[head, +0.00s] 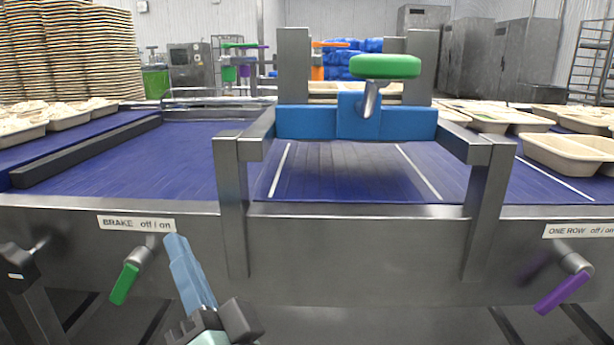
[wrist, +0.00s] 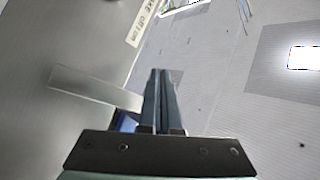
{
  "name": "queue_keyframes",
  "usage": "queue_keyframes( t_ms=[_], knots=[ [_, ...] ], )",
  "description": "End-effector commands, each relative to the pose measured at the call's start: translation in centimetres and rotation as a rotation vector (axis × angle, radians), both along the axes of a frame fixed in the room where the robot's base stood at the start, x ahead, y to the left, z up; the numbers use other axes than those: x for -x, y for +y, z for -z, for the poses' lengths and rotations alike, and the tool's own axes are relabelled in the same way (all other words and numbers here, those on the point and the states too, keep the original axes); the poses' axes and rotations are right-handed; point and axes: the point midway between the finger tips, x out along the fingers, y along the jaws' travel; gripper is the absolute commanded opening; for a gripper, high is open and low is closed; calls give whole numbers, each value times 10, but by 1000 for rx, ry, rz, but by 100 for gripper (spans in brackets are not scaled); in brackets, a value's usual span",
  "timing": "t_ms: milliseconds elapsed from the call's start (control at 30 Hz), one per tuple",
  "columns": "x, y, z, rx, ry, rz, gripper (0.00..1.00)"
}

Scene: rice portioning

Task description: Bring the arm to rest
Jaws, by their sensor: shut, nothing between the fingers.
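My gripper (head: 176,240) is in the lower left of the head view, in front of the steel side of the conveyor, with its blue-grey fingers pointing up. In the wrist view my gripper (wrist: 160,74) has its two fingers side by side and pressed together, with nothing held. In the head view its fingertips are just right of the green brake lever (head: 125,283), under the label "BRAKE off / on" (head: 136,223). I cannot tell the gap in depth between fingers and lever. Part of that label (wrist: 142,20) also shows in the wrist view.
A steel frame with a blue block (head: 305,122) and a green handle (head: 385,67) spans the blue belt (head: 340,170). A purple lever (head: 562,293) hangs at the lower right. Trays (head: 570,152) stand on the right and left belts. Stacked trays (head: 60,50) rise at the back left.

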Motion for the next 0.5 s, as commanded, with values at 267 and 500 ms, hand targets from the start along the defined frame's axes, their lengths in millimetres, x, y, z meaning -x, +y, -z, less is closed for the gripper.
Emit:
queue_keyframes(
  t_ms=[267,500],
  knots=[
    [21,-66,-180,414,-426,552,0],
    [81,-132,-299,603,-634,1055,0]
  ],
)
